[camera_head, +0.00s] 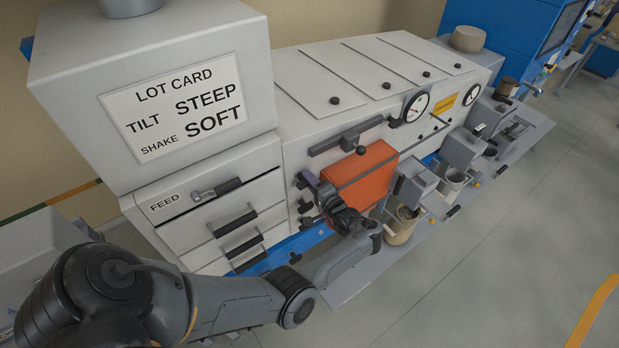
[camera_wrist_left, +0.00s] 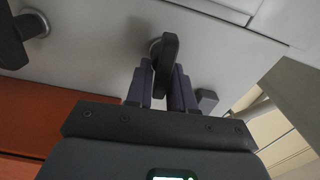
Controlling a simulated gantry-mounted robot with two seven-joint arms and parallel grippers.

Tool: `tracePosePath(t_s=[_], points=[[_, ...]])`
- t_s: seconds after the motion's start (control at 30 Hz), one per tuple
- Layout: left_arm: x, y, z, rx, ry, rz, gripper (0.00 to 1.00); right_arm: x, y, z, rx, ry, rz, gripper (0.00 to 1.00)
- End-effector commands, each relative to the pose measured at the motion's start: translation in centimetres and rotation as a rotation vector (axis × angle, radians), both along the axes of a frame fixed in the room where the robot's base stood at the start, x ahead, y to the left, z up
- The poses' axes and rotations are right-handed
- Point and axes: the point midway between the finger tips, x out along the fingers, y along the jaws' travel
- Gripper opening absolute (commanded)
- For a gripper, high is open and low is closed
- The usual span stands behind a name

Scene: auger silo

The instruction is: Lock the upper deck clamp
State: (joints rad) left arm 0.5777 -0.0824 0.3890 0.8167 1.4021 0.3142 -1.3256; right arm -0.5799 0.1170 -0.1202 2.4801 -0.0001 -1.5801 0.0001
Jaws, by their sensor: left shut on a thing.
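The fingers hide part of the handle, and I cannot tell whether the clamp is locked. My right gripper is not in view.
A black bar handle (camera_head: 346,137) with a ball knob (camera_head: 360,151) sits above the orange panel. Drawers with black handles (camera_head: 235,223) are to the left, under the lot card (camera_head: 173,110). A beige bucket (camera_head: 401,226) stands to the right. Open floor lies at right.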

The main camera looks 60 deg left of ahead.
Motion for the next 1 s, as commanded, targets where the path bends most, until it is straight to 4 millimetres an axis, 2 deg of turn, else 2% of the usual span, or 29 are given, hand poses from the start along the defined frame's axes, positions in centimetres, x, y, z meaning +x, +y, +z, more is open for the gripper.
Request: tracePosePath(t_s=[0.3, 0.73, 0.77, 0.8, 0.83, 1.0], points=[[0.0, 0.04, -0.17, -0.006, 0.08, -0.001, 0.0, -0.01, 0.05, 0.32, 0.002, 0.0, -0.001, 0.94], [-0.01, 0.04, -0.22, -0.006, 0.087, -0.001, 0.0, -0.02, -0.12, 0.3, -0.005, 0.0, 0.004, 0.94], [-0.01, 0.04, -0.22, -0.006, 0.087, -0.001, 0.27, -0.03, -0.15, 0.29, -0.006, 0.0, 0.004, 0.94], [-0.02, 0.04, -0.22, -0.006, 0.087, 0.0, 0.33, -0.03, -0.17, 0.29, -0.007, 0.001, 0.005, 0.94], [-0.01, 0.04, -0.21, -0.006, 0.087, 0.0, 0.38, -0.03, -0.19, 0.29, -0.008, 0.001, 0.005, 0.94], [-0.01, 0.03, -0.18, -0.005, 0.086, 0.0, 0.38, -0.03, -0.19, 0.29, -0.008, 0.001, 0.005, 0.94]])
